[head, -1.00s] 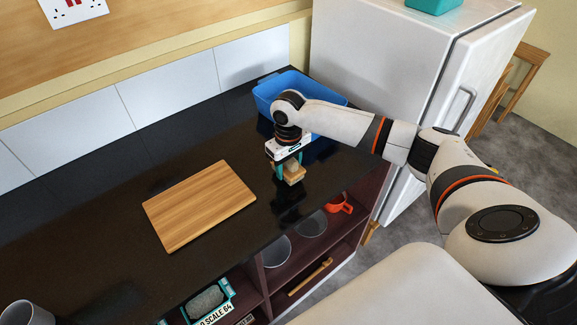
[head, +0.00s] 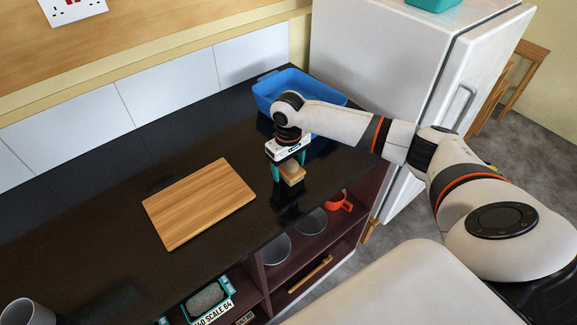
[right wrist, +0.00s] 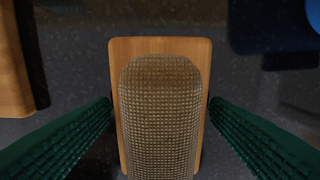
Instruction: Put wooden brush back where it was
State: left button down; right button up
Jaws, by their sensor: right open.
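The wooden brush (head: 292,173) is at the black counter, between the cutting board and the blue tub. In the right wrist view it is a light wooden block (right wrist: 160,45) with a tan, woven-looking pad (right wrist: 160,115) facing the camera. My right gripper (head: 289,170) points down over it. Its green fingers (right wrist: 160,104) are open, one on each side of the brush, with their tips close to its long edges. Whether the brush's underside rests fully on the counter is hard to tell. My left gripper is out of view.
A wooden cutting board (head: 199,204) lies left of the brush. A blue tub (head: 270,92) stands behind the gripper, near the white fridge (head: 385,60). Shelves below hold bowls, an orange-red item (head: 338,200) and a grey sponge-like item (head: 206,298). A cup (head: 25,314) is at lower left.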

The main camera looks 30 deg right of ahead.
notch_tip(320, 180, up, 12)
jog(key=shift+f+b, duration=0.1)
jog(key=shift+b, duration=0.85)
